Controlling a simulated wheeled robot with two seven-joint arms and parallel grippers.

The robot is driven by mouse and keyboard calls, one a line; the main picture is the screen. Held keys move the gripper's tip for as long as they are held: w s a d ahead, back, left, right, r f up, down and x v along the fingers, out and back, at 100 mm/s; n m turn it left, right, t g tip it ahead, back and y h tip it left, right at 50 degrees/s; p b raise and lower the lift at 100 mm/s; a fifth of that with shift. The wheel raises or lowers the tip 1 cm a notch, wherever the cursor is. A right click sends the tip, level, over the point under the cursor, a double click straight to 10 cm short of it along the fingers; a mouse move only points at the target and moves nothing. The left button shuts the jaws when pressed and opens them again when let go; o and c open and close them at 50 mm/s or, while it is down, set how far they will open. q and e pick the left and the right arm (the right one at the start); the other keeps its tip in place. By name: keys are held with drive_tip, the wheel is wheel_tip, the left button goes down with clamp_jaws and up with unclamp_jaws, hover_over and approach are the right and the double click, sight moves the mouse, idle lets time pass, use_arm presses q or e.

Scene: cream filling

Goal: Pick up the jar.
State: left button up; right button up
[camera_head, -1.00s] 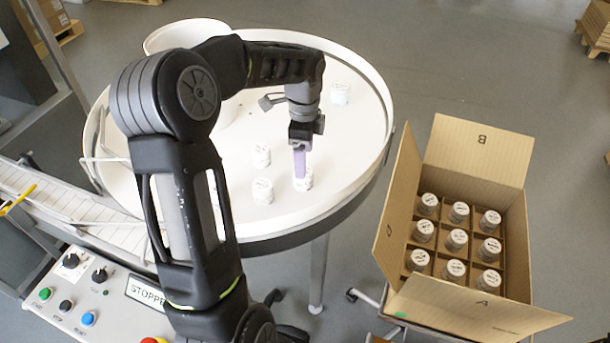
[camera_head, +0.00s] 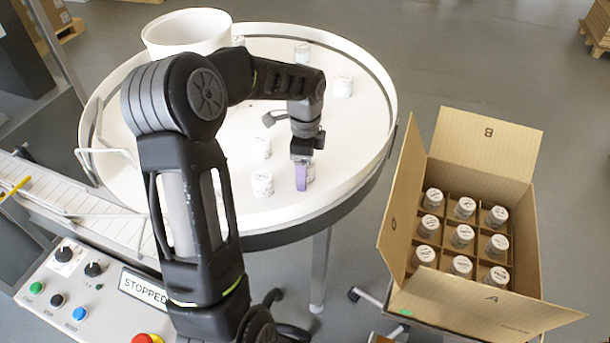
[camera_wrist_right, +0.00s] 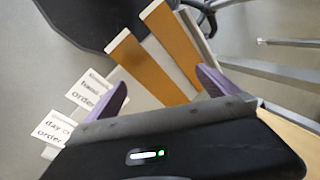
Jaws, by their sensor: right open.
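A small white jar (camera_head: 311,171) with a printed lid stands on the round white table (camera_head: 340,130). My left gripper (camera_head: 301,180) points down at this jar. One purple finger covers the jar's left part, and the other finger is hidden, so its opening does not show. Two similar jars stand left of it, one behind (camera_head: 261,147) and one in front (camera_head: 262,184). My right gripper (camera_wrist_right: 162,80) shows in the right wrist view, open, its purple fingers apart with nothing between them.
An open cardboard box (camera_head: 485,148) with several jars in dividers is at the right. A control panel is at lower left. Labelled cards (camera_wrist_right: 90,90) and orange strips (camera_wrist_right: 150,65) lie beyond my right gripper.

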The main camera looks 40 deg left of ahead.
use_arm(q)
drive_tip(key=shift+c, duration=0.5)
drive_tip(key=c, duration=1.4)
wheel_tip(320, 180, up, 6)
drive_tip(key=p, duration=0.5)
drive_tip(key=shift+r, duration=0.15)
drive_tip(key=shift+r+b, duration=0.45)
drive_tip(key=shift+r, duration=1.45)
use_arm(e)
drive_tip(key=v, duration=0.3)
drive_tip(key=shift+a+r, duration=0.25)
drive_tip(key=shift+r, duration=0.2)
use_arm(q)
drive_tip(key=shift+s+f, duration=0.1)
use_arm(e)
drive_tip(key=shift+s, duration=0.1)
